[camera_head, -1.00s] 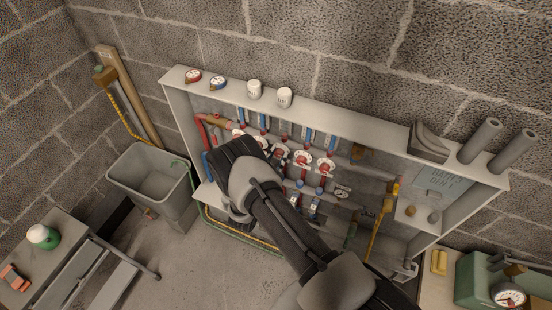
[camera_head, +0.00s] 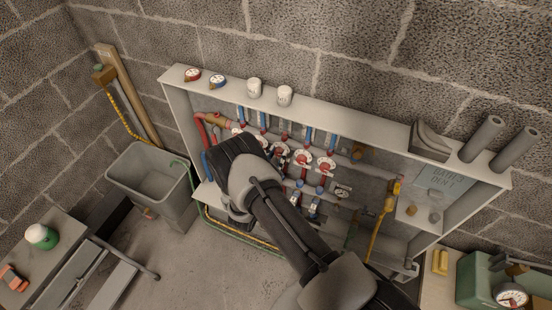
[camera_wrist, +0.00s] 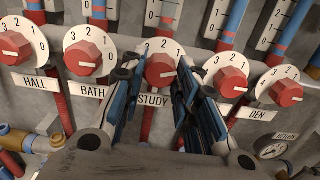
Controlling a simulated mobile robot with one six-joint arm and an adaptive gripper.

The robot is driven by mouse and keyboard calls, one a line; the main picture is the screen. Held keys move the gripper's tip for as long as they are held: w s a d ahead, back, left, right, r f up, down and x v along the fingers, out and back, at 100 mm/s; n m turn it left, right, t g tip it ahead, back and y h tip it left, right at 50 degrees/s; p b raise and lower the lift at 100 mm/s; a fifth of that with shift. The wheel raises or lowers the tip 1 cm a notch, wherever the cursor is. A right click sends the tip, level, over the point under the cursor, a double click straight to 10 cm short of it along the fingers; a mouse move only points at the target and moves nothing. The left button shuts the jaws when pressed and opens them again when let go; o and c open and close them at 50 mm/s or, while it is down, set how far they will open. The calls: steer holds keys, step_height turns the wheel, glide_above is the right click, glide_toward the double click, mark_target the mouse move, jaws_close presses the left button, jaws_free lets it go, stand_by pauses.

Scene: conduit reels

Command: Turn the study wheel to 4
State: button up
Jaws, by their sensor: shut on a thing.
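The study wheel (camera_wrist: 160,70) is a red knob on a white dial in the wrist view, above the STUDY label (camera_wrist: 154,101). The digits 3, 2 and 1 show above it. The fingers hide the outer parts of the dial, and I cannot see a 4. In the head view my arm hides the gripper and the study wheel.
The bath wheel (camera_wrist: 83,58) and hall wheel (camera_wrist: 14,45) stand to the left, the den wheel (camera_wrist: 288,93) and an unlabelled red wheel (camera_wrist: 231,81) to the right. A return gauge (camera_wrist: 271,149) sits low right. The manifold cabinet (camera_head: 330,118) encloses the pipes.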

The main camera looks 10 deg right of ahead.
steer(key=n+b, duration=0.1)
steer(key=n, duration=0.3)
steer(key=shift+f+n+b, duration=0.1)
steer(key=shift+n+b, duration=0.2)
steer(key=shift+b, duration=0.05)
steer(key=n+b, duration=0.1)
steer(key=n, duration=0.2)
steer(key=shift+n, duration=0.3)
steer(key=n+b, duration=0.1)
steer(key=n, duration=1.8)
steer(key=shift+n, duration=2.1)
